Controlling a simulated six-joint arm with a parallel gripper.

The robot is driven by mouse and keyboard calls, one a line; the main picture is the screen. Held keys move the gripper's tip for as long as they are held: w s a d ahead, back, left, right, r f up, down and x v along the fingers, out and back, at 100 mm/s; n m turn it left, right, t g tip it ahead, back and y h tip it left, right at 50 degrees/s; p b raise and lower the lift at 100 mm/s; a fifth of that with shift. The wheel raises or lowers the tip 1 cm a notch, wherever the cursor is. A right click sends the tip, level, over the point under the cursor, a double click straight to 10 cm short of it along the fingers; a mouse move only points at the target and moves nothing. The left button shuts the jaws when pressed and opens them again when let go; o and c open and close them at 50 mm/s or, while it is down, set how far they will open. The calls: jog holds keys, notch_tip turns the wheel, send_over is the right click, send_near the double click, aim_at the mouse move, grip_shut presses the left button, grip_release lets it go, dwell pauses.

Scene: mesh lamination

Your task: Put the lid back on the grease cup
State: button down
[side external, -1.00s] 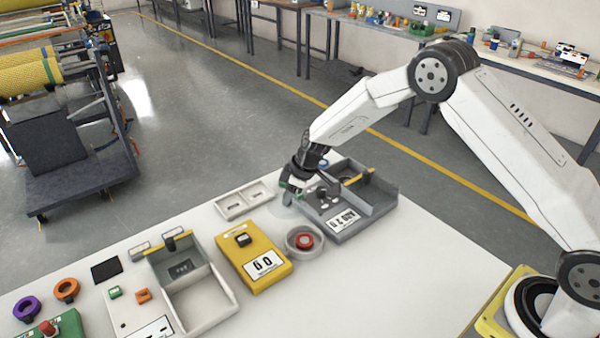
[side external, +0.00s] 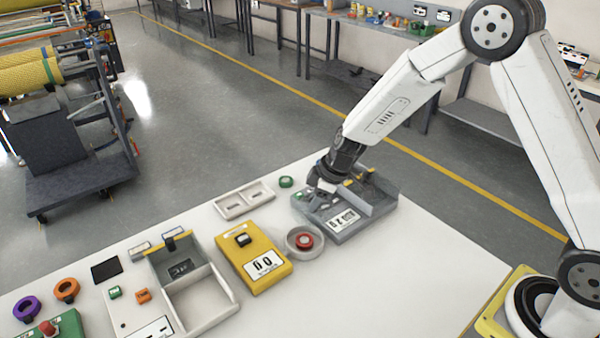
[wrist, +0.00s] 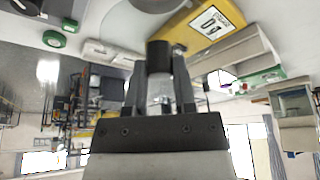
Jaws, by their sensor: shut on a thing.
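My gripper (side external: 325,178) is low over the left part of the grey tray device. In the wrist view its fingers (wrist: 160,62) are closed around a dark cylindrical piece (wrist: 159,54); I cannot tell whether it is a lid. A round green piece (side external: 286,182) stands on the table just left of the grey device, apart from my gripper. In the wrist view a green round piece (wrist: 54,39) shows at the upper left, with a smaller green one (wrist: 70,25) beside it. I cannot tell which is the grease cup or its lid.
The grey tray device (side external: 350,232) has raised walls. A round dish (side external: 291,248) holding a red piece, a yellow scale (side external: 238,262) and a white two-part tray (side external: 228,208) stand nearby. The table's front right is clear.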

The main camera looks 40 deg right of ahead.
aim_at(311, 199)
dwell(0.6)
jog(key=shift+w+x, duration=0.25)
jog(key=shift+x, duration=1.5)
jog(key=shift+a+r, duration=0.1)
jog(key=shift+a, duration=0.05)
jog(key=shift+f, duration=3.2)
jog(key=shift+f, duration=0.15)
grip_release()
